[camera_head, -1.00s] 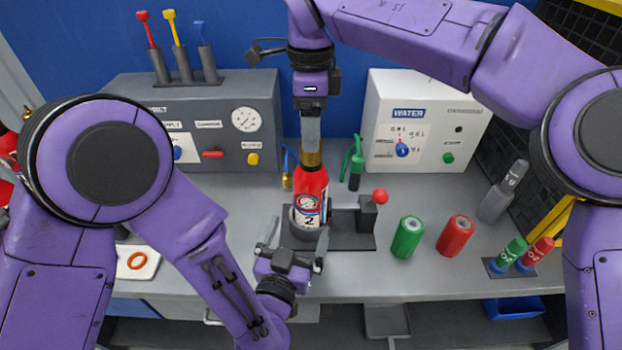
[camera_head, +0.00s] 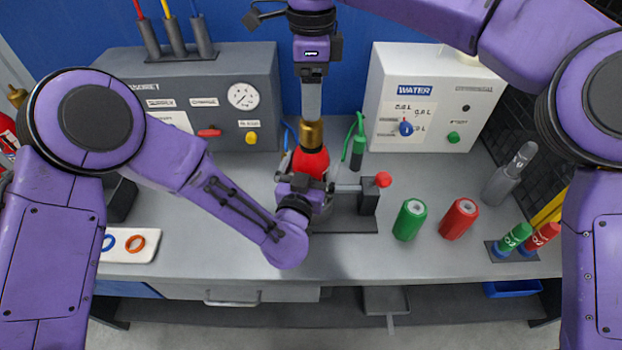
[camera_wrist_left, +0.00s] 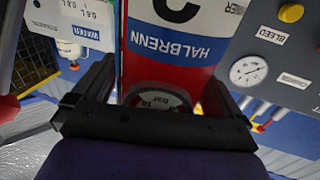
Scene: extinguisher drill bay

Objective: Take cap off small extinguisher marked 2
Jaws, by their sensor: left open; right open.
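The small red extinguisher (camera_head: 310,163) stands upright at the bench's middle with a brass cap (camera_head: 311,134) on top. My right gripper (camera_head: 312,112) points straight down from above, its fingers reaching the cap; contact is unclear. My left gripper (camera_head: 312,183) is open in front of the extinguisher and hides its lower body and label. In the left wrist view the extinguisher's red, white and blue label (camera_wrist_left: 178,45) reads HALBRENN upside down, under part of a large digit. The left fingers (camera_wrist_left: 160,95) stand on both sides of the body.
A grey stand (camera_head: 345,222) with a red-knobbed post (camera_head: 368,196) is beside the extinguisher. Green (camera_head: 410,220) and red (camera_head: 459,218) cylinders stand to the right. A grey gauge panel (camera_head: 235,75) and white water panel (camera_head: 450,70) stand behind.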

